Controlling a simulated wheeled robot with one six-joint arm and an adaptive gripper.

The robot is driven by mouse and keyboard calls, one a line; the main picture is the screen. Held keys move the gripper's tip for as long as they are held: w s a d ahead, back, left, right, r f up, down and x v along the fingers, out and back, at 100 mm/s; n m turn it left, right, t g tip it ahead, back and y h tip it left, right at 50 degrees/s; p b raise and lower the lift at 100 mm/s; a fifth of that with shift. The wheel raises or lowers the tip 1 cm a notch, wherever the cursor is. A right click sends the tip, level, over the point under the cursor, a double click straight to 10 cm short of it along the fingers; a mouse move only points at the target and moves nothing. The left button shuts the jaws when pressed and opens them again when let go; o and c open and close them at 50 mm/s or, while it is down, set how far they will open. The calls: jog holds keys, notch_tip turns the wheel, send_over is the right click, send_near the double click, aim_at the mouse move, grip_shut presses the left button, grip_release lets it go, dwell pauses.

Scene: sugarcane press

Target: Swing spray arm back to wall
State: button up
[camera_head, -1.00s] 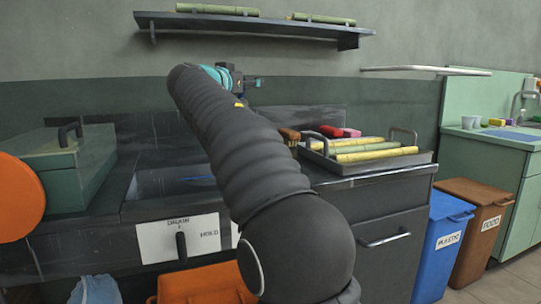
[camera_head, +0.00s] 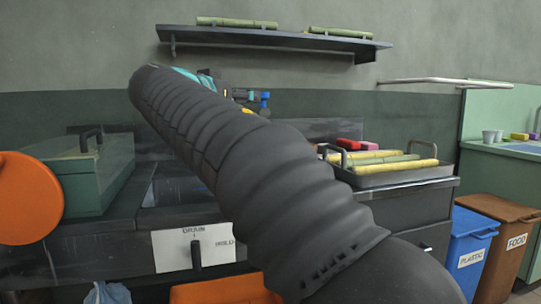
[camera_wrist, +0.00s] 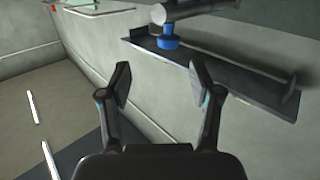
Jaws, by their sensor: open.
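My gripper (camera_wrist: 159,80) is open in the wrist view, with its two fingers wide apart and nothing between them. Beyond the fingertips, at the top, a grey cylinder-ended arm (camera_wrist: 190,10) carries a blue knob (camera_wrist: 167,40); this looks like the spray arm, though I cannot be sure. It is apart from my fingers. In the head view my gripper is mostly hidden behind my own arm; small blue and dark parts (camera_head: 264,98) show past it near the wall, and I cannot tell which belong to the spray arm.
A wall shelf (camera_head: 270,38) holds cane pieces. A pale rail (camera_head: 430,81) juts at the right. A tray (camera_head: 405,178) of cane stands on the counter, a green box (camera_head: 85,180) at left. Blue (camera_head: 470,240) and brown (camera_head: 505,220) bins stand right.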

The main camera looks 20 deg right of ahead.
jog(key=s+d+f+n+g+y+p, duration=0.1)
jog(key=s+d+f+n+y, duration=0.1)
jog(key=f, duration=0.3)
jog(key=s+d+f+n+g+y, duration=0.1)
jog(key=s+d+f+n+y, duration=0.1)
jog(key=s+f, duration=0.3)
jog(key=shift+s+d+f+g+p, duration=0.2)
jog(key=shift+d+f+g+p, duration=0.2)
jog(key=shift+f, duration=0.25)
